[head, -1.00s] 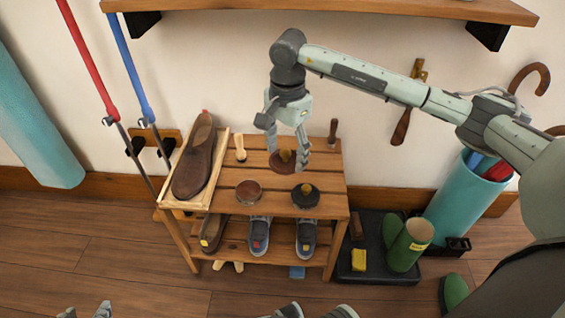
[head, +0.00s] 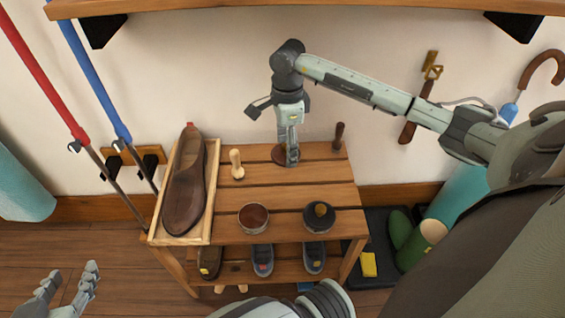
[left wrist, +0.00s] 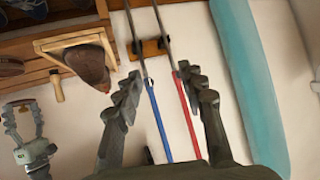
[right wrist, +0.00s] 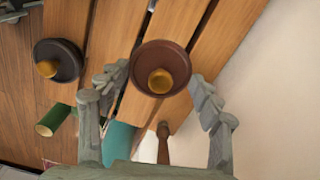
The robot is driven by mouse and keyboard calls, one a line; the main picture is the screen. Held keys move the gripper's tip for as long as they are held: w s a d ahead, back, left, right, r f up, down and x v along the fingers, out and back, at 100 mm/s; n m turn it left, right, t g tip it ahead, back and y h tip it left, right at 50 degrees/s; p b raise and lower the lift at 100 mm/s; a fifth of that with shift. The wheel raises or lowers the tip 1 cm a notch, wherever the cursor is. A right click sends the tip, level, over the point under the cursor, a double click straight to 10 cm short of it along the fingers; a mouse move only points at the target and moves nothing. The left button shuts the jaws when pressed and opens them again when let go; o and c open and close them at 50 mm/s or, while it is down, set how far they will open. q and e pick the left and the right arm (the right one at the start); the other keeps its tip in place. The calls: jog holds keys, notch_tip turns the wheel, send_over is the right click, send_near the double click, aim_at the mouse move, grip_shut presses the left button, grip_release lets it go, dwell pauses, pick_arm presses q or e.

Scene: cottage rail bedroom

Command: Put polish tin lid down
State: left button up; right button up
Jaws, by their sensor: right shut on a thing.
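The polish tin lid (right wrist: 141,83) is a brown disc with an amber knob, seen between the fingers of my right gripper (right wrist: 158,78) in the right wrist view. In the head view my right gripper (head: 291,160) is low over the back of the slatted rack (head: 235,192), and the lid (head: 278,155) is partly hidden behind it. I cannot tell whether the lid touches the slats. The open brown polish tin (head: 253,217) stands near the rack's front edge. My left gripper (head: 72,290) is open and empty at the lower left, away from the rack.
A black tin with an amber knob (head: 320,215) stands right of the brown tin. A shoe (head: 185,190) lies in a wooden tray (head: 208,225) on the left. A wooden-handled brush (head: 237,165) and a dark handle (head: 339,136) stand near the back. Middle slats are clear.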

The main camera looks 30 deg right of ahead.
aim_at(286, 172)
notch_tip(286, 172, down, 6)
jog(key=shift+f, duration=0.25)
pick_arm(q)
jog(key=shift+w+d+r+t+h, duration=0.2)
jog(key=shift+w+d+r+t, duration=0.15)
jog(key=shift+d+r, duration=0.2)
jog(key=shift+w+d+r+t+h, duration=0.2)
jog(key=shift+d+r+t, duration=0.2)
jog(key=shift+r, duration=0.15)
jog(key=shift+w+d+r+b, duration=0.15)
jog(key=shift+d+r+b, duration=0.05)
jog(key=shift+r+b, duration=0.1)
jog(key=shift+t, duration=0.25)
pick_arm(e)
jog(key=shift+f, duration=0.1)
jog(key=o, duration=0.8)
pick_arm(q)
jog(key=shift+d+r, duration=0.15)
jog(key=shift+r, duration=0.05)
pick_arm(e)
jog(key=shift+o, duration=0.2)
